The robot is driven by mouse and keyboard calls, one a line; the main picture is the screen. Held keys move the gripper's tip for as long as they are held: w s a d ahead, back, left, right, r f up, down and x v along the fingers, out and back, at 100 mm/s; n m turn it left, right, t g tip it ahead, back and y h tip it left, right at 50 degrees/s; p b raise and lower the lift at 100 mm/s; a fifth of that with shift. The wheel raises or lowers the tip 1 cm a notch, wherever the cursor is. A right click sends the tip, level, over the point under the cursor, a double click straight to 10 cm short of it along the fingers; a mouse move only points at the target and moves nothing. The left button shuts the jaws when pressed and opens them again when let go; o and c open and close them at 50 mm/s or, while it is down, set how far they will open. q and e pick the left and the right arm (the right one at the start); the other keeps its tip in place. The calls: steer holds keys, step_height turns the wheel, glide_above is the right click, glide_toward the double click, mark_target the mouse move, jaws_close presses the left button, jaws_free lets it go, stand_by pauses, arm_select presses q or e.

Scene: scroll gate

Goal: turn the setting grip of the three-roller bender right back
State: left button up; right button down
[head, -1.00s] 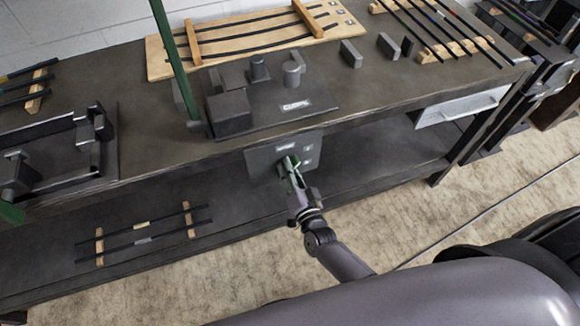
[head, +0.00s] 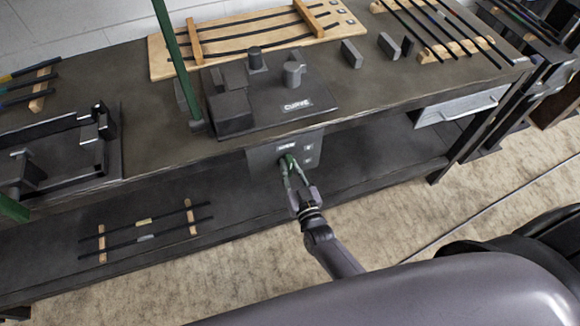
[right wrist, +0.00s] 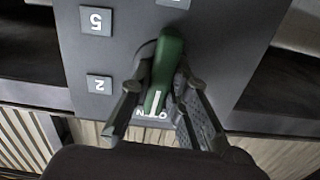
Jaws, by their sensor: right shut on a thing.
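The setting grip is a green lever (right wrist: 167,62) with a white line near its lower end, on a grey panel (right wrist: 225,45) in the right wrist view. The line points down to a partly hidden label at the panel's bottom edge. My right gripper (right wrist: 162,88) is shut on the lever, one finger on each side. In the head view, my right gripper (head: 287,166) is at the panel (head: 309,145) on the bench front. The three-roller bender (head: 270,115), a dark plate with upright rollers and a block, sits on the bench above. My left gripper is out of view.
The panel carries number plates, a 5 (right wrist: 96,20) and a 2 (right wrist: 99,84). A green post (head: 177,60) rises beside the bender. A lower shelf (head: 240,205) holds dark rods on wooden rests. The floor (head: 400,215) in front is clear.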

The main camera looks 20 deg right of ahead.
steer(key=shift+s+f, duration=0.1)
stand_by(0.4)
steer(key=c, duration=1.5)
jaws_free()
steer(key=s, duration=1.2)
steer(key=shift+d, duration=0.2)
